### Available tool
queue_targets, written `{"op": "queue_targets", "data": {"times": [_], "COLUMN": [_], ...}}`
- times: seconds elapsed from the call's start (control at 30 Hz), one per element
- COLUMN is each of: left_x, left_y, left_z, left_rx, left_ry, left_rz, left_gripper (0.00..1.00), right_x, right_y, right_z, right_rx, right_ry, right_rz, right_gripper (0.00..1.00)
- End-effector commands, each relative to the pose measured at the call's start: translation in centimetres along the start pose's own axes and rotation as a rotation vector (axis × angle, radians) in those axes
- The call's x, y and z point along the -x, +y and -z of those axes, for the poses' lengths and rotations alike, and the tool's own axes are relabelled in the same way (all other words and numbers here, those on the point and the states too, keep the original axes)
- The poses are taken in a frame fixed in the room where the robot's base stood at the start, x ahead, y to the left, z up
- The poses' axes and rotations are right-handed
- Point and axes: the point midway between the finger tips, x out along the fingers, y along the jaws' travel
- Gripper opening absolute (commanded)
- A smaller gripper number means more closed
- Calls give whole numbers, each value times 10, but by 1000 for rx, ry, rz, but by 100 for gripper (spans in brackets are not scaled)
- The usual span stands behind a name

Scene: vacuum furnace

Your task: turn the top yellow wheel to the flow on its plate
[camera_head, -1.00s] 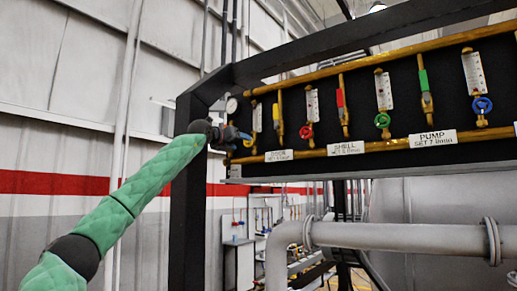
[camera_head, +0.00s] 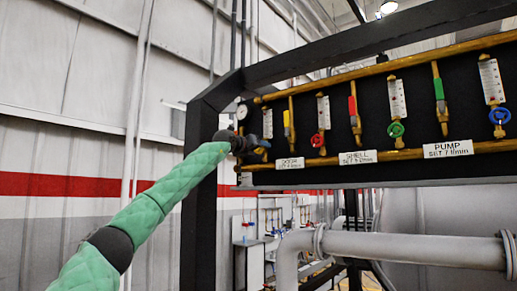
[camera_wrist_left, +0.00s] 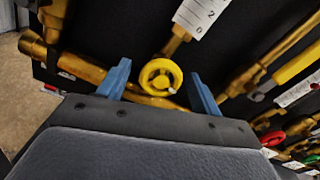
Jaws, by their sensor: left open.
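The yellow wheel (camera_wrist_left: 160,77) shows in the left wrist view, between the two blue fingers of my left gripper (camera_wrist_left: 162,85). The gripper is open, with a gap on each side of the wheel. A flow tube with a white scale (camera_wrist_left: 197,14) rises above the wheel. In the head view my left gripper (camera_head: 262,146) is at the left end of the panel and hides most of the yellow wheel (camera_head: 260,151). The DOOR plate (camera_head: 290,163) is below and right of it; its set number is too small to read. My right gripper is not in view.
Red (camera_head: 317,140), green (camera_head: 396,129) and blue (camera_head: 499,116) wheels line the panel to the right. Brass pipes (camera_head: 410,154) run along it. A black frame post (camera_head: 199,220) stands beside my left arm. A large grey pipe (camera_head: 420,249) runs below.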

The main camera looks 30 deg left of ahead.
Motion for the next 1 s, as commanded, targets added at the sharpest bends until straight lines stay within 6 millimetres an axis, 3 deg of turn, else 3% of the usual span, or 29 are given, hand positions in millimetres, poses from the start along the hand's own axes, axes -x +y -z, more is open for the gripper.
{"op": "queue_targets", "data": {"times": [0.4,0.43,0.67,1.0], "left_x": [-4,-4,-4,-4], "left_y": [0,0,0,1], "left_z": [0,0,0,1], "left_rx": [0,0,0,-42], "left_ry": [-1,0,0,1], "left_rz": [0,0,-1,-1], "left_gripper": [65,63,20,20], "right_x": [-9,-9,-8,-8], "right_y": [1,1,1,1], "right_z": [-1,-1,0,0], "right_rx": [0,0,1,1], "right_ry": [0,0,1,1], "right_rz": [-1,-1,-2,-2], "right_gripper": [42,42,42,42]}}
